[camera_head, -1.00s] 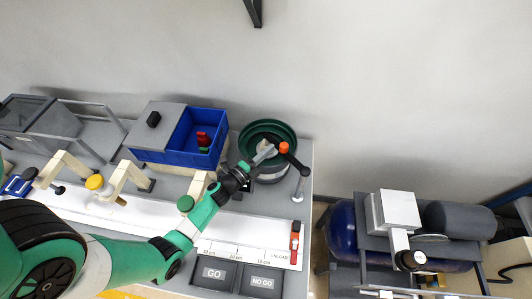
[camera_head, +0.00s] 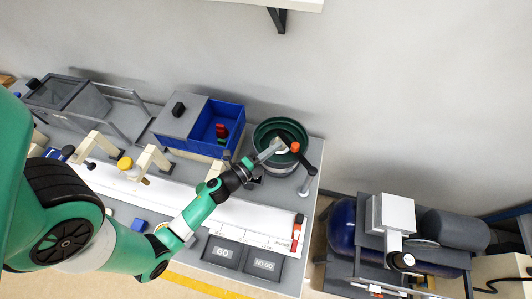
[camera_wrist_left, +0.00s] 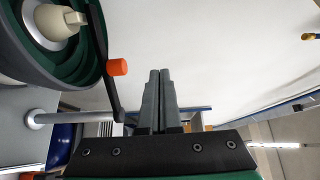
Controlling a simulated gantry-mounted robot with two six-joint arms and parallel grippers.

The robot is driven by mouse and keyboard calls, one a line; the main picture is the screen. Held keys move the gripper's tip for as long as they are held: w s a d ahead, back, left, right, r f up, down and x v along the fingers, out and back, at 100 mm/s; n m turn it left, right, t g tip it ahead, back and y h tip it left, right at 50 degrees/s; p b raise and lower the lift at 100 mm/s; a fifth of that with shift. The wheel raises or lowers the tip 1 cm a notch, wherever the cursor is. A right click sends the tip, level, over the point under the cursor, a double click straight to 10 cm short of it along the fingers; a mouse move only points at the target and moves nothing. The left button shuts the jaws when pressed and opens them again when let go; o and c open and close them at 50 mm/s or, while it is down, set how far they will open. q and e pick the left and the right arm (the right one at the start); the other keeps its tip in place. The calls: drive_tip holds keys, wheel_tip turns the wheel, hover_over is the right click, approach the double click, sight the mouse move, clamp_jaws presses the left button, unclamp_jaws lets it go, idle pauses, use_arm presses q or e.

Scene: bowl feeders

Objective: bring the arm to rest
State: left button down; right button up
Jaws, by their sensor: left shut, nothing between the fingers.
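My left gripper (camera_head: 269,153) is at the green bowl feeder (camera_head: 263,131) in the head view, its fingers in front of the bowl's lower part. In the left wrist view my left gripper (camera_wrist_left: 159,75) has its fingers together with nothing between them. The bowl feeder (camera_wrist_left: 88,75) fills the upper left there, apart from the fingers. A black bar with an orange knob (camera_head: 295,147) stands at the bowl's right side; the knob (camera_wrist_left: 117,67) also shows left of the fingers in the wrist view. My right gripper is in neither view.
A blue bin (camera_head: 228,116) with red and green parts stands left of the feeder. GO (camera_head: 221,252) and NO GO (camera_head: 264,264) trays sit at the front. A grey post (camera_head: 309,182) stands right of the feeder. A blue tank machine (camera_head: 338,226) is at the right.

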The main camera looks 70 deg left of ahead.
use_arm(q)
drive_tip(key=s+d+r, duration=0.2)
drive_tip(key=s+d, duration=0.3)
drive_tip(key=shift+d+r, duration=0.2)
drive_tip(key=shift+r, duration=0.2)
